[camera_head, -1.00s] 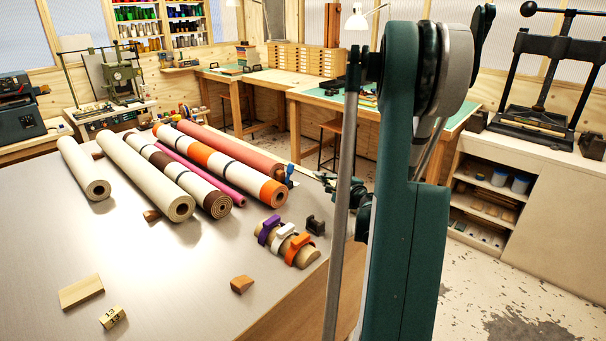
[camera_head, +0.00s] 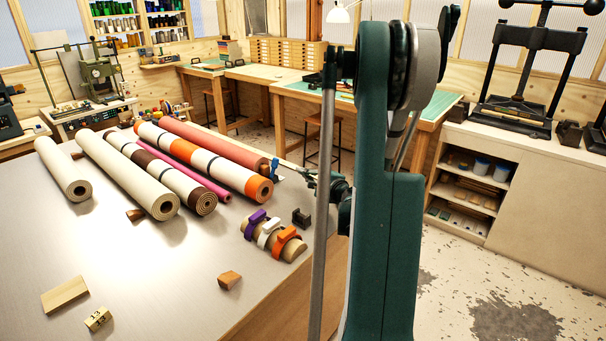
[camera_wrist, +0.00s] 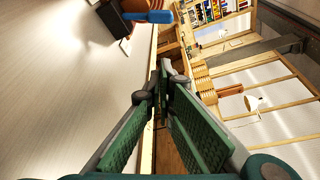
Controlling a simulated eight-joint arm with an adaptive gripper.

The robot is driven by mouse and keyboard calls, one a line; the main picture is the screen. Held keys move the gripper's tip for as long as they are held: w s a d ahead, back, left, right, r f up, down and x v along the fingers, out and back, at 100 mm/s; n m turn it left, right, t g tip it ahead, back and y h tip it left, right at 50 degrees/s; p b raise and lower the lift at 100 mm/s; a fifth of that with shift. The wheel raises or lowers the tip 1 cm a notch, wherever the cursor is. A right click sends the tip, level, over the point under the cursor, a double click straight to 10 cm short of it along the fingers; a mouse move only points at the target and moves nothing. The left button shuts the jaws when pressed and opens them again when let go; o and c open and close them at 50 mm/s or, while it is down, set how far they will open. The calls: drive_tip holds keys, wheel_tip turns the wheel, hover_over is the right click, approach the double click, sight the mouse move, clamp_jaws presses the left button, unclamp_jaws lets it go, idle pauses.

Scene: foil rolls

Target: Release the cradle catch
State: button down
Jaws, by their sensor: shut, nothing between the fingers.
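A small blue lever (camera_head: 274,168), which looks like the catch, stands by the near end of the rolls, close to the table's right edge. In the wrist view the blue piece (camera_wrist: 152,17) shows at the top, beside a dark block and an orange-brown round end. My gripper (camera_head: 308,180) is just right of the lever in the head view, partly hidden by my arm. In the wrist view my gripper (camera_wrist: 166,72) has its green-padded fingers together at the tips, empty and apart from the blue piece.
Several rolls lie side by side on the table (camera_head: 130,270), including an orange-and-white roll (camera_head: 215,165). A curved stand with purple, white and orange clips (camera_head: 270,238) and a dark block (camera_head: 301,218) sit near the right edge. Wooden blocks lie in front.

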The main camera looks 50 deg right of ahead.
sight(274, 168)
drive_tip(key=b+x, duration=0.1)
drive_tip(key=x, duration=0.7)
drive_tip(key=shift+f, duration=0.1)
drive_tip(key=shift+w, duration=0.4)
drive_tip(key=shift+s+a+r+b, duration=0.15)
drive_tip(key=shift+a+r+b, duration=0.3)
drive_tip(key=shift+a, duration=0.35)
drive_tip(key=shift+a+r, duration=0.2)
drive_tip(key=shift+a, duration=0.3)
drive_tip(key=shift+a+r, duration=0.2)
drive_tip(key=shift+a, duration=0.3)
drive_tip(key=shift+a+r, duration=0.1)
drive_tip(key=shift+r, duration=0.05)
drive_tip(key=shift+a+r+n+t+h+b, duration=0.2)
drive_tip(key=shift+a+r+n+b, duration=0.15)
drive_tip(key=shift+n, duration=0.3)
drive_tip(key=shift+a+r+n+t+h+b, duration=0.1)
drive_tip(key=shift+a+r+n+t+b, duration=0.2)
drive_tip(key=shift+n, duration=0.35)
drive_tip(key=shift+a+r, duration=0.2)
drive_tip(key=shift+a, duration=0.3)
drive_tip(key=shift+a+r, duration=0.2)
drive_tip(key=shift+a, duration=0.25)
drive_tip(key=shift+a+r, duration=0.2)
drive_tip(key=shift+a, duration=1)
